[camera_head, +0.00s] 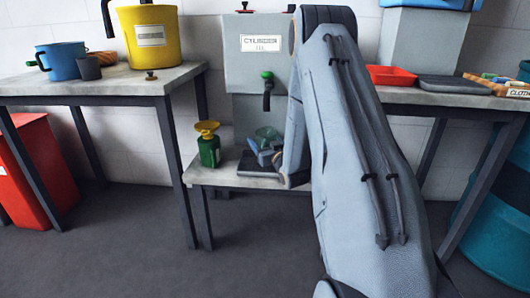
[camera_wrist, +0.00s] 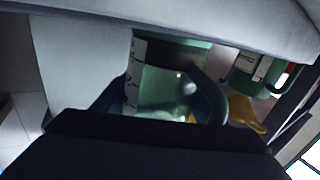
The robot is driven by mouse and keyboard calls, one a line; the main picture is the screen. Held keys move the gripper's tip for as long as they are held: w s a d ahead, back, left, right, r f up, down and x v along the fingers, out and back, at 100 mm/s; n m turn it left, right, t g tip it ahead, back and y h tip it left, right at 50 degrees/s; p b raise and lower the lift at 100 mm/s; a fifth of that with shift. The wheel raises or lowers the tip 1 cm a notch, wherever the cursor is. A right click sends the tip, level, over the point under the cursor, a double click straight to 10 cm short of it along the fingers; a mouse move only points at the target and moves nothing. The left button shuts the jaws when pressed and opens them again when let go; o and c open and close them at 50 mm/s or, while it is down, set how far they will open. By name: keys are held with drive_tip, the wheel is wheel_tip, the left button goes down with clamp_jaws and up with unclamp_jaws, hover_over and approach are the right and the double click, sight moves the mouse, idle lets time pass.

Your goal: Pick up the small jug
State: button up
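The small jug, clear greenish with dark measuring marks, shows in the wrist view (camera_wrist: 160,90) just beyond my gripper. In the head view a greenish see-through piece of the jug (camera_head: 267,134) shows on the low shelf, partly hidden by my gripper (camera_head: 265,155). In the wrist view, the dark fingers of my gripper (camera_wrist: 160,105) lie on both sides of the jug. I cannot tell whether they touch it or how far they are closed. The jug's base is hidden.
A green can with a yellow funnel (camera_head: 208,145) stands left of the jug on the low shelf (camera_head: 235,179). Behind is a grey tank with a black tap (camera_head: 267,95). The left table (camera_head: 100,88) holds a yellow pot (camera_head: 150,40) and blue mug (camera_head: 62,62). My arm hides the shelf's right part.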

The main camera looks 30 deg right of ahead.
drive_tip(key=c, duration=0.3)
wheel_tip(320, 180, up, 10)
drive_tip(key=p, duration=0.3)
idle(0.4)
drive_tip(key=o, duration=0.4)
drive_tip(key=c, duration=0.8)
drive_tip(key=shift+c, duration=0.2)
drive_tip(key=shift+f, duration=0.1)
